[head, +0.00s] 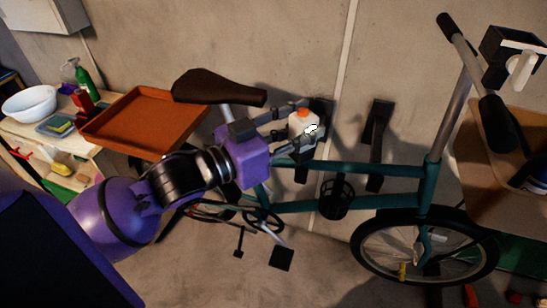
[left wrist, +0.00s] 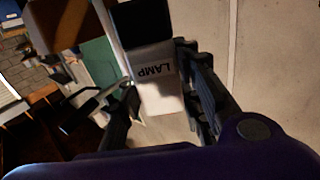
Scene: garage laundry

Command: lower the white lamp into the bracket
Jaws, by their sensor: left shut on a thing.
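The white lamp (head: 299,129) is a small white body with an orange top in the head view. My left gripper (head: 291,130) is shut on it from the left, holding it just above the bike's top tube. In the left wrist view the lamp (left wrist: 157,85) shows the word LAMP between the two fingers (left wrist: 165,105), with a black block beyond it. A black cage-like holder (head: 335,198) sits on the bike's lower tube, below and right of the lamp and apart from it. I cannot tell whether it is the bracket. My right gripper is not in view.
The teal bike (head: 385,170) stands along the wall, its brown saddle (head: 220,87) close to my left arm. A black wall hook (head: 376,125) is right of the lamp.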

